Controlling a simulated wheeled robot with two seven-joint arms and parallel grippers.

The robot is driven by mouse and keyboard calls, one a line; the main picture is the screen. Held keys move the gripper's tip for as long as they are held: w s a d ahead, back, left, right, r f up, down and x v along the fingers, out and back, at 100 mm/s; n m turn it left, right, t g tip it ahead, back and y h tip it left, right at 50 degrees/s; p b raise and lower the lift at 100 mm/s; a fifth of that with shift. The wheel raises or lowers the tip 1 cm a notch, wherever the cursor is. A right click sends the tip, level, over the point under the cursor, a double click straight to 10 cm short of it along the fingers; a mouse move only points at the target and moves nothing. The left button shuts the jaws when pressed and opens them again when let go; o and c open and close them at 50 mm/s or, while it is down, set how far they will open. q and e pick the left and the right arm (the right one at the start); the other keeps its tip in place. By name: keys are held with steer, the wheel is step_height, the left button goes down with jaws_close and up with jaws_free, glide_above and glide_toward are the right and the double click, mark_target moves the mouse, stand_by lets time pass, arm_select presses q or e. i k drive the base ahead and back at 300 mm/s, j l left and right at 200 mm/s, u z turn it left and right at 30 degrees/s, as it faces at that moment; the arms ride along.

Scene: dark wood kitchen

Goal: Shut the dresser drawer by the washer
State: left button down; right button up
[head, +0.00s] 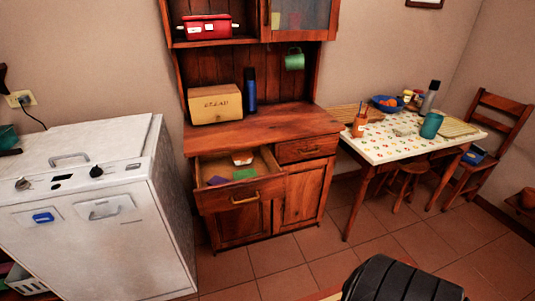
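The wooden dresser (262,128) stands against the back wall, to the right of the white washer (95,225). Its left drawer (243,196) is pulled open toward me, with a brass handle on its front. A white item, a green item and a blue-purple item lie inside the drawer. The dresser's right drawer (306,148) is shut, and the cupboard doors below are shut. Neither of my grippers shows in the head view.
A table (385,153) with dishes and bottles stands right of the dresser, with a stool and a chair (497,128). A dark rounded object (398,281) is at the bottom edge. The tiled floor (290,258) before the dresser is clear.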

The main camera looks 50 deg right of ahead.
mark_target(271, 183)
steer(key=z, duration=1.2)
